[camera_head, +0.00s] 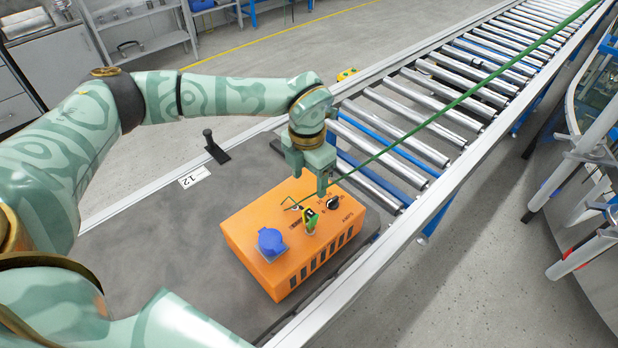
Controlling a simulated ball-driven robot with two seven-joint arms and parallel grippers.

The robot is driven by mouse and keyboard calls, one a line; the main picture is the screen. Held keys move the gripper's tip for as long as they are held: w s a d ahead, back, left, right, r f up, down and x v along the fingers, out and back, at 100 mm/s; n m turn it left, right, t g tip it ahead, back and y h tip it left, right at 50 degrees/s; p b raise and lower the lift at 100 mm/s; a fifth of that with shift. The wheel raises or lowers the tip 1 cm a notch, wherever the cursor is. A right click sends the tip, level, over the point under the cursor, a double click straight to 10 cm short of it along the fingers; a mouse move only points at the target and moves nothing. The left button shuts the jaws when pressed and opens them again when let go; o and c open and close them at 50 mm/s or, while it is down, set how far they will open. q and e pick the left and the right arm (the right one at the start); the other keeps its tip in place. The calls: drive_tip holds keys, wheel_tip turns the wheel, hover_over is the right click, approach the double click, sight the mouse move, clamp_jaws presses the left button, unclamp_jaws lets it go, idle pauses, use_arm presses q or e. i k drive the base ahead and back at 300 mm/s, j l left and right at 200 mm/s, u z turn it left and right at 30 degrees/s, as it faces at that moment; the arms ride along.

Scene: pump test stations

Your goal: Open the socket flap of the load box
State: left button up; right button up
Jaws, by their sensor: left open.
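The orange load box (245,228) sits on the dark grey table top beside the roller conveyor. I cannot tell whether the fingertips touch the box top. My right gripper is not in view.
A long green line (450,106) runs from the box area over the roller conveyor (440,120). A black bracket (214,148) stands on the table's far side.

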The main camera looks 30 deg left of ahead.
sight(269, 238)
drive_tip(key=k+l, duration=0.65)
drive_tip(key=k, duration=0.25)
